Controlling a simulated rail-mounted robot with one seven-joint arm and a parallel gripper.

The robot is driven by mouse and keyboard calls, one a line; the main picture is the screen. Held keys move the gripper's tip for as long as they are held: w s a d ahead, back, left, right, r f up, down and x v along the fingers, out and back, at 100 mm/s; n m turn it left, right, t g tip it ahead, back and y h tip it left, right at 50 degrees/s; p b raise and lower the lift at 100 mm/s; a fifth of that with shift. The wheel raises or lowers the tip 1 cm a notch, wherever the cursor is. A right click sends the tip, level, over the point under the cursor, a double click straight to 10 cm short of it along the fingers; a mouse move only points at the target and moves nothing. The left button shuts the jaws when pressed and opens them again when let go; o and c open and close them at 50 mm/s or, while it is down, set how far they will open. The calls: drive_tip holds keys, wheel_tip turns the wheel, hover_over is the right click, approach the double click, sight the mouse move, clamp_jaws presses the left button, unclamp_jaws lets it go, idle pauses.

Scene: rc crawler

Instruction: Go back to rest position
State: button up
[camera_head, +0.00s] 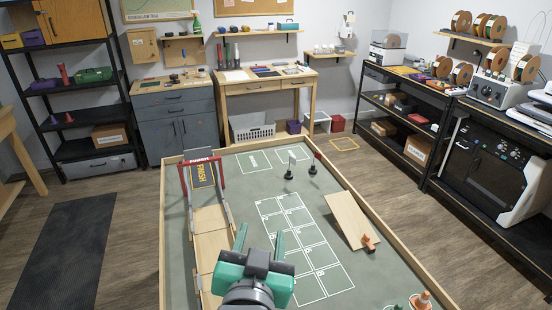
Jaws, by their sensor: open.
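My gripper (260,240) is in the lower middle of the head view, a green and dark grey body with two green fingers pointing away from me. The fingers stand apart with nothing between them. The gripper is over the green course table (240,185), beside the wooden track on its left. I cannot tell its exact height above the surface.
A red finish arch (202,161) stands at the far left of the course table. A wooden ramp (350,218) lies to the right, with a small orange thing (369,243) at its lower end. Wooden rims edge the table.

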drive_tip(key=s+r+n+t, duration=0.1)
drive_tip(key=s+r+t, duration=0.1)
drive_tip(key=s+r, duration=0.3)
drive_tip(key=s+d+r+n+t+y+p, duration=0.1)
drive_tip(key=s+r+t, duration=0.2)
drive_tip(key=r, duration=1)
drive_tip(key=s+d+r+n+t+p, duration=0.1)
drive_tip(key=s+r+t, duration=0.2)
drive_tip(key=s+r, duration=0.4)
wheel_tip(320, 180, up, 2)
drive_tip(key=shift+s+d+r+y, duration=0.2)
drive_tip(key=shift+y, duration=0.2)
